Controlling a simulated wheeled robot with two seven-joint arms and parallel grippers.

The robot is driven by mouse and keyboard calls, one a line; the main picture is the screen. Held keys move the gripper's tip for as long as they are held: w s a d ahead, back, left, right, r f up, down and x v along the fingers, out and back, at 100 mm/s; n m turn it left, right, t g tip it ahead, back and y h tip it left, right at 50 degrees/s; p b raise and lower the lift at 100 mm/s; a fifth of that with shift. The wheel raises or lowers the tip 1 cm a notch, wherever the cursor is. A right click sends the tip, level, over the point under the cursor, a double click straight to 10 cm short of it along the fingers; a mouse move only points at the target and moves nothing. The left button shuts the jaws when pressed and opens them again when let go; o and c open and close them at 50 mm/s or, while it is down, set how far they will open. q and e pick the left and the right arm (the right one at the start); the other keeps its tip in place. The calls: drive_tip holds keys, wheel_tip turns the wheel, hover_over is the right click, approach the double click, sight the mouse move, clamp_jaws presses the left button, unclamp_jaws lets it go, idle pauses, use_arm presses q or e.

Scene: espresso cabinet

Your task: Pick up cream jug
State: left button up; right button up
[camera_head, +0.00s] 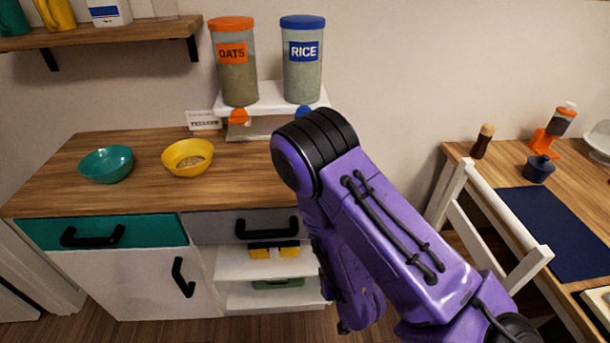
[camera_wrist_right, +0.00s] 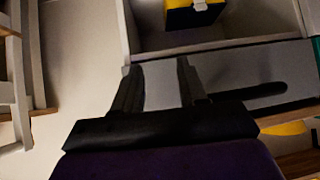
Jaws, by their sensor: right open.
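I cannot make out a cream jug for certain in either view. A small dark blue vessel (camera_head: 538,169) stands on the right-hand table; I cannot tell whether it is a jug. A yellow pitcher (camera_head: 55,14) stands on the wall shelf at the upper left, cut off by the picture's top edge. My right gripper (camera_wrist_right: 157,74) is open and empty in the right wrist view, in front of the cabinet's drawer and open shelves. In the head view my purple right arm hides most of it. My left gripper is not in view.
The cabinet top (camera_head: 132,145) holds a teal bowl (camera_head: 106,164) and a yellow bowl (camera_head: 187,157). Oats (camera_head: 236,85) and rice (camera_head: 302,80) canisters stand on a white riser. A black drawer handle (camera_wrist_right: 250,92) is close to my right gripper. A white chair (camera_head: 497,225) stands at the table.

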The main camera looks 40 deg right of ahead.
drive_tip(key=w+d+r+n+t+b, duration=0.1)
drive_tip(key=w+r+t+b, duration=0.3)
drive_tip(key=r, duration=0.4)
drive_tip(key=w+d+r+n+t+b, duration=0.1)
drive_tip(key=w+r+t+b, duration=0.1)
drive_tip(key=w+r+t, duration=0.55)
drive_tip(key=w+g, duration=0.1)
drive_tip(key=w+r+g, duration=0.1)
drive_tip(key=w, duration=0.1)
drive_tip(key=w+d+g+p, duration=0.1)
drive_tip(key=shift+w+r, duration=0.15)
drive_tip(key=shift+r, duration=0.15)
drive_tip(key=p+x, duration=0.1)
drive_tip(key=x, duration=0.4)
drive_tip(key=shift+w+a+f, duration=0.1)
drive_tip(key=shift+w+a, duration=0.05)
drive_tip(key=shift+w, duration=0.05)
drive_tip(key=shift+s, duration=0.15)
drive_tip(key=shift+c, duration=0.9)
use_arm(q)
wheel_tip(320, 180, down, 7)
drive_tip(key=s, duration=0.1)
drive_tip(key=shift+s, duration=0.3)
use_arm(e)
clamp_jaws()
